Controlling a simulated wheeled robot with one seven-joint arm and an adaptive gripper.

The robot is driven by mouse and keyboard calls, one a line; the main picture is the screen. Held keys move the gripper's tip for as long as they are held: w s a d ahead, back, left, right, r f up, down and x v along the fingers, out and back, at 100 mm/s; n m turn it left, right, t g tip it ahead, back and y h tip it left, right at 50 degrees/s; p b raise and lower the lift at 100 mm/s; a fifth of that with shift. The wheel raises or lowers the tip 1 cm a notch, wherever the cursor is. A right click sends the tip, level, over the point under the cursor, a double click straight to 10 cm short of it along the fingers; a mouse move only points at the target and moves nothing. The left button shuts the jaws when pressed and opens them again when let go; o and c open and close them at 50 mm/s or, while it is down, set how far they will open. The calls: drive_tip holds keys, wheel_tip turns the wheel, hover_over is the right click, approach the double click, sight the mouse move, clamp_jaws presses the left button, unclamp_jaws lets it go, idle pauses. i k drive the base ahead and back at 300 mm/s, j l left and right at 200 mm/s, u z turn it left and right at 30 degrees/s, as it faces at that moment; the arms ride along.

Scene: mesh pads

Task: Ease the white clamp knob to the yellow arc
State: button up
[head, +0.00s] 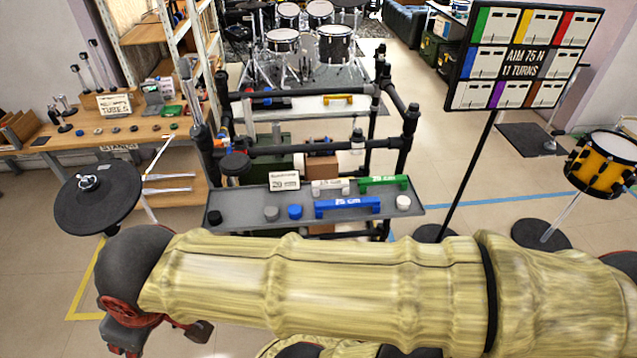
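A small white knob-like piece (403,202) sits at the right end of the grey tray (240,208). Another small white piece with a dark top (357,145) is by the black rack's bar. I cannot tell which of them is the clamp knob. No yellow arc can be made out on either at this size. My gripper (160,338), dark with red links, is at the lower left, below and left of the tray and away from both white pieces. Its fingers look spread, with nothing seen between them; one is partly cut off by the frame edge.
The tray also holds a blue bar (347,206), a green bar (383,182), small round pieces and a label card (284,181). A black pad (97,198) stands left, a sign board (523,57) right. My arm in its pale sleeve crosses the foreground and hides the floor there.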

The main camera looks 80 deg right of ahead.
sight(357, 133)
drive_tip(key=z, duration=2.35)
drive_tip(key=k+z, duration=0.15)
drive_tip(key=z, duration=0.45)
